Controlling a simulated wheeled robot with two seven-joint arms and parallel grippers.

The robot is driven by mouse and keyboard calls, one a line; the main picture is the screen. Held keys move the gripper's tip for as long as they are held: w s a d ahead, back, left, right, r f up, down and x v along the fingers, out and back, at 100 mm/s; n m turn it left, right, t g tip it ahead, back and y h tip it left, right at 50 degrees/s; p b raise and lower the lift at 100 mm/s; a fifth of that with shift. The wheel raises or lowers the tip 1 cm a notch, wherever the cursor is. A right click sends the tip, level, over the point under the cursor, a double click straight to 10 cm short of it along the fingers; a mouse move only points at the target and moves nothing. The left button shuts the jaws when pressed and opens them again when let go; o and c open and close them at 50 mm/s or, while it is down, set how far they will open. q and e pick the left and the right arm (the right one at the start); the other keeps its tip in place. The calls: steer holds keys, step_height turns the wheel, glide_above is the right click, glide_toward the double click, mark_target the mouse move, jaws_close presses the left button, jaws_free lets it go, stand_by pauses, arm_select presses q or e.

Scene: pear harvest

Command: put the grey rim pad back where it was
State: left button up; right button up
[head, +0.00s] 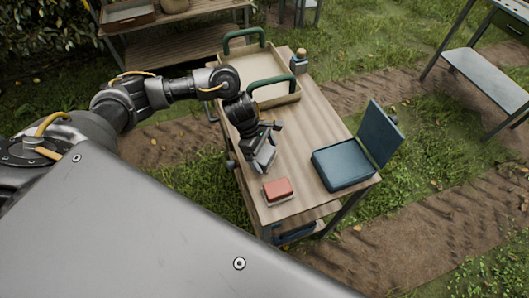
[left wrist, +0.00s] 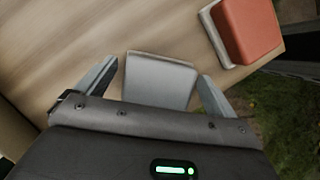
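The grey pad (left wrist: 160,80) shows in the left wrist view between the two fingers of my left gripper (left wrist: 160,85). A narrow gap seems to show on each side of it, so the fingers look open around it. In the head view my left gripper (head: 262,148) points down over the near left part of the wooden cart top (head: 310,125), and the grey pad (head: 265,158) shows at its tip. I cannot tell whether the pad rests on the wood or sits just above it. My right gripper is not in view.
A red block (head: 277,188) on a pale base lies near the cart's front edge. An open blue case (head: 343,164) stands right. A tray with green handles (head: 275,92) and a small bottle (head: 299,60) are at the back. The cart's middle is clear.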

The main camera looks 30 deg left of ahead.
arm_select(q)
steer(key=shift+r, duration=0.2)
steer(key=shift+a+r, duration=0.15)
steer(key=shift+r, duration=0.05)
steer(key=b+v, duration=0.2)
steer(key=v, duration=0.9)
steer(key=shift+r, duration=0.25)
steer(key=shift+s, duration=0.1)
